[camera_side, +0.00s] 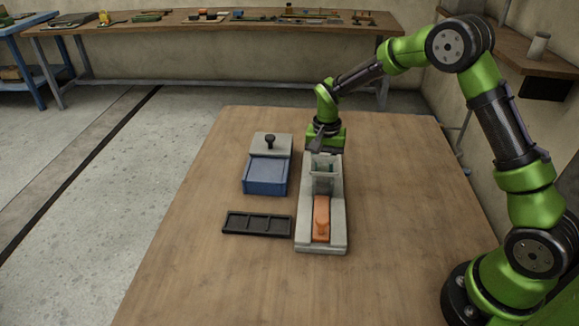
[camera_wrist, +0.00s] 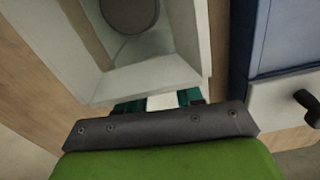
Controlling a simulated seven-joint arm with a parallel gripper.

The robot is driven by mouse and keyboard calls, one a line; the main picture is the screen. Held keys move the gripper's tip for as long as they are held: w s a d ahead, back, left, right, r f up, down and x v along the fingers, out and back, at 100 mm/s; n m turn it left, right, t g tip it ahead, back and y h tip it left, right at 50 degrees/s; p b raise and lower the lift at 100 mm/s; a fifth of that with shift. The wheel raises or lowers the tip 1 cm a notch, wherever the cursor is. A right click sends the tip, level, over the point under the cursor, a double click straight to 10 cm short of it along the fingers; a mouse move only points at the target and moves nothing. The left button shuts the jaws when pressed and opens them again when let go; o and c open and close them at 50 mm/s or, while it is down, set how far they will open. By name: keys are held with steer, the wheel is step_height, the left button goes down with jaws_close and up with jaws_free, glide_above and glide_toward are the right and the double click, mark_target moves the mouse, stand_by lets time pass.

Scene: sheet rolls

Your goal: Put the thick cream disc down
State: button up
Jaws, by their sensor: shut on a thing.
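My gripper (camera_side: 324,150) is over the far end of the long grey machine in the side view. In the wrist view, the two teal fingers of my gripper (camera_wrist: 160,100) stand apart with a pale cream piece (camera_wrist: 161,103) between them. I take it for the thick cream disc; only a small part shows, and its full shape is hidden. The fingers are at the edge of the grey machine's hollow housing (camera_wrist: 185,70). I cannot tell whether the cream piece touches anything below. The disc cannot be made out in the side view.
The grey machine (camera_side: 336,243) carries an orange handle (camera_side: 321,218). A blue box (camera_side: 265,178) with a grey block and black knob (camera_side: 269,140) stands left of it. A black compartment tray (camera_side: 257,224) lies nearer. The wooden table (camera_side: 410,190) is clear at right.

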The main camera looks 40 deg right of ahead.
steer(key=shift+f, duration=0.2)
steer(key=o, duration=1)
step_height(320, 180, up, 17)
steer(key=s+a+r+n+t, duration=0.1)
steer(key=s+r+t, duration=0.1)
steer(key=s, duration=0.4)
steer(key=s+a+r+n+t+y, duration=0.1)
steer(key=s+a+r+n, duration=0.1)
steer(key=s+r, duration=0.3)
steer(key=shift+s+r+n+t, duration=0.3)
steer(key=shift+s+t, duration=0.1)
steer(key=shift+s, duration=0.7)
steer(key=shift+o, duration=0.3)
steer(key=s+a+f+n+t+y, duration=0.1)
steer(key=s+a+f+n+t, duration=0.1)
steer(key=s, duration=0.8)
steer(key=shift+t, duration=0.7)
steer(key=shift+o, duration=0.3)
steer(key=shift+s+a+f+n, duration=0.15)
steer(key=shift+s+f+n, duration=0.05)
steer(key=shift+n, duration=0.1)
